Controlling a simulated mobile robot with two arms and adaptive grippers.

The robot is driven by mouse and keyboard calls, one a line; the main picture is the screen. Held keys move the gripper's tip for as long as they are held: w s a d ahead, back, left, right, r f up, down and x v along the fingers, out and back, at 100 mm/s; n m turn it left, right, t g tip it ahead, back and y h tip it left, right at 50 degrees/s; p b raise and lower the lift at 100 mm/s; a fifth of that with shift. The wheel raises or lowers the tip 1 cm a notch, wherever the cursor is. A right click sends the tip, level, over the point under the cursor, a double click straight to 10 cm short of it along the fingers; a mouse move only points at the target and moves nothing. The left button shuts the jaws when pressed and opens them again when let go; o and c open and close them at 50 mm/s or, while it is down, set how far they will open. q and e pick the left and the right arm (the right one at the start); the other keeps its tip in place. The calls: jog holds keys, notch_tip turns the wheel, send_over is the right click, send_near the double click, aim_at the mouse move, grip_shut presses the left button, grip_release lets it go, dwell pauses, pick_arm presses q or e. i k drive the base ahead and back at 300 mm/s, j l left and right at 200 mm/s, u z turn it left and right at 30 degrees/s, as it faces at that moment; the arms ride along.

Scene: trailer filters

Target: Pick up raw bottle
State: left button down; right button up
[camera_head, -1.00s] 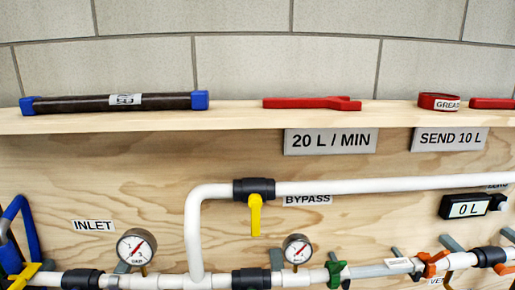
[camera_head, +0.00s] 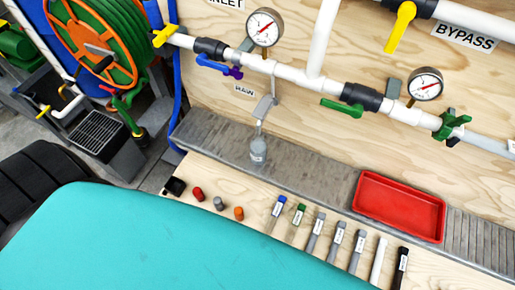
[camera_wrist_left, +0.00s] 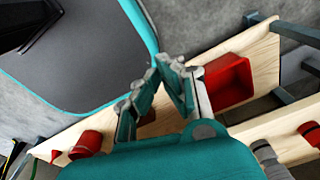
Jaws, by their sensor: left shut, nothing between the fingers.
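A small clear-grey bottle (camera_head: 258,150) stands upright on the grey ledge in the head view, below the tap spout under the RAW label (camera_head: 244,90). Its label is too small to read. My left gripper (camera_wrist_left: 163,68) shows in the left wrist view, with its fingertips together and nothing between them. The bottle cannot be made out in that view, and the gripper is not in the head view. My right gripper is in neither view.
A red tray (camera_head: 399,207) sits right of the bottle. Several labelled tubes (camera_head: 316,231) and small caps (camera_head: 219,203) lie in front. Pipes with gauges (camera_head: 264,27) and valves run above. A hose reel (camera_head: 100,45) stands left. A red bin (camera_wrist_left: 229,82) is near my left gripper.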

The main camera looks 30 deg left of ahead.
aim_at(259, 146)
jog(key=u, duration=0.85)
jog(key=j, duration=0.35)
jog(key=k+u, duration=0.05)
